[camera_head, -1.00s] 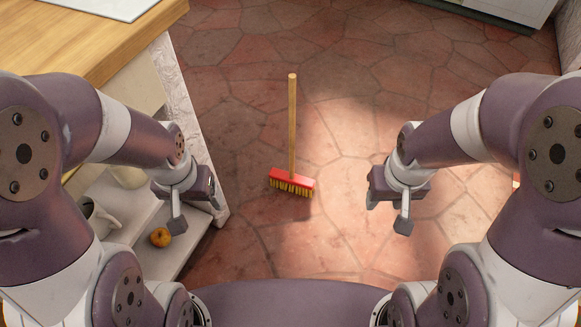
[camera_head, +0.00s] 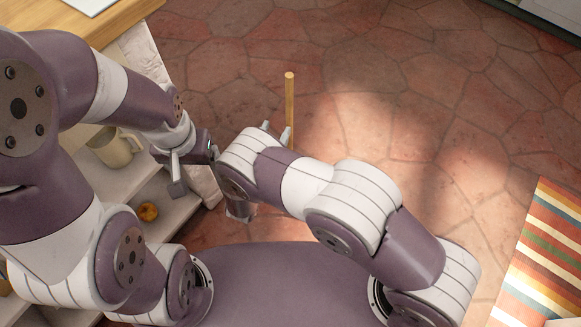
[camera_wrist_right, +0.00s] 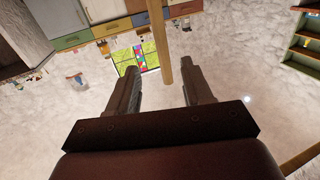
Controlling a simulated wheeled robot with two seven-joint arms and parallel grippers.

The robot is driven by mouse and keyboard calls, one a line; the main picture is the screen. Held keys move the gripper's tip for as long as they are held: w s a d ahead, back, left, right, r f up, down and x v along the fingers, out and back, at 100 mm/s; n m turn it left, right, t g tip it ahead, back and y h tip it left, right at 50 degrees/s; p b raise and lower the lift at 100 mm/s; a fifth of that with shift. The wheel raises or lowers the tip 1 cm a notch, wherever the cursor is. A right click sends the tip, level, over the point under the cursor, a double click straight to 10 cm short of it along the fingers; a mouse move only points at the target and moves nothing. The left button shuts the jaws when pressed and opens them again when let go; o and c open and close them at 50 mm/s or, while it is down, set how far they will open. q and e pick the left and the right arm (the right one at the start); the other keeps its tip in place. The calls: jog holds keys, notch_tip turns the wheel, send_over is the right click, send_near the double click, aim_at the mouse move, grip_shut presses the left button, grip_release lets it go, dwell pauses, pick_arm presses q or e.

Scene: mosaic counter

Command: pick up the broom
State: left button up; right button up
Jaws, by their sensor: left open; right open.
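The broom's wooden handle (camera_head: 289,100) stands up in the middle of the head view. Its red brush head is hidden behind my right arm. My right gripper (camera_head: 276,130) is open beside the handle, with its fingertips pointing toward it. In the right wrist view the handle (camera_wrist_right: 160,45) comes down from the top, and its lower visible end appears between the two open fingers of my right gripper (camera_wrist_right: 163,78). I cannot tell whether they touch it. My left gripper (camera_head: 197,170) is open and empty at the left, away from the broom.
A wooden counter (camera_head: 135,8) with shelves below stands at the left, close to my left arm. A beige mug (camera_head: 115,148) and an orange fruit (camera_head: 148,211) are on the shelves. A striped rug (camera_head: 545,255) lies at the right. The tiled floor (camera_head: 400,70) beyond the broom is clear.

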aim_at(288, 103)
jog(key=b+x, duration=0.2)
jog(key=x, duration=0.4)
jog(key=b+x, duration=0.2)
jog(key=x, duration=0.4)
jog(key=shift+f, duration=0.25)
jog(key=shift+w+r, duration=0.1)
jog(key=shift+w, duration=0.05)
jog(key=shift+r, duration=0.1)
grip_shut()
